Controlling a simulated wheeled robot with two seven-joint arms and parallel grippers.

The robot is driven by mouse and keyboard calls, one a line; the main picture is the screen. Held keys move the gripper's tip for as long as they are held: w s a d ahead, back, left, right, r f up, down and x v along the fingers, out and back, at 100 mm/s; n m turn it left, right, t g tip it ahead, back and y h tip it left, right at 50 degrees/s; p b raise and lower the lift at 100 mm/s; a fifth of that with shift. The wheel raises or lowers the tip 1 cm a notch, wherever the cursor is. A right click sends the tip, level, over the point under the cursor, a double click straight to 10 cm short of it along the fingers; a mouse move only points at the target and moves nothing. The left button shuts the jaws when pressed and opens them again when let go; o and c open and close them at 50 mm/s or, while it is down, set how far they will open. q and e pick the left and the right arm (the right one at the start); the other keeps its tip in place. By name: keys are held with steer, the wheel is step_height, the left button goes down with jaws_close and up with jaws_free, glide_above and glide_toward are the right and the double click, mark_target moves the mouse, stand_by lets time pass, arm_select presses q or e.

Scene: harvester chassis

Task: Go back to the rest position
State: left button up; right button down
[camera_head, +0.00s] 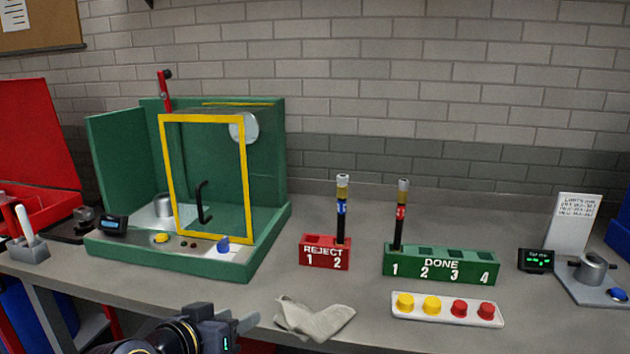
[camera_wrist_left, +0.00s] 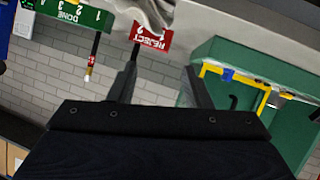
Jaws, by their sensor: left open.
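My left gripper (camera_head: 240,322) is low in the head view, at the bench's front edge, left of the grey cloth. In the left wrist view its two fingers (camera_wrist_left: 161,78) are apart with nothing between them. My right gripper is not in view. A vial with a blue band (camera_head: 342,208) stands upright in slot 2 of the red REJECT rack (camera_head: 325,257). A vial with a red band (camera_head: 401,212) stands upright in slot 1 of the green DONE rack (camera_head: 440,265). Both racks also show upside down in the left wrist view.
A green test station (camera_head: 265,165) with a yellow-framed door (camera_head: 202,120) stands at the left. The grey cloth (camera_head: 314,320) lies near the front edge. A white tray (camera_head: 447,317) holds yellow and red caps. A metal fixture (camera_head: 592,272) stands at the right.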

arm_select(q)
steer(key=s+a+f+n+g+y+b, duration=0.1)
steer(key=s+a+f+n+g+b, duration=0.2)
steer(key=s+f, duration=0.65)
steer(key=s+a+f+n+g+y+b, duration=0.1)
steer(key=s+a+f+g, duration=0.4)
steer(key=s, duration=0.7)
step_height(320, 180, up, 11)
steer(key=d+t+p, duration=0.1)
steer(key=p, duration=1.1)
steer(key=shift+w+r+t, duration=0.15)
steer(key=shift+t, duration=0.15)
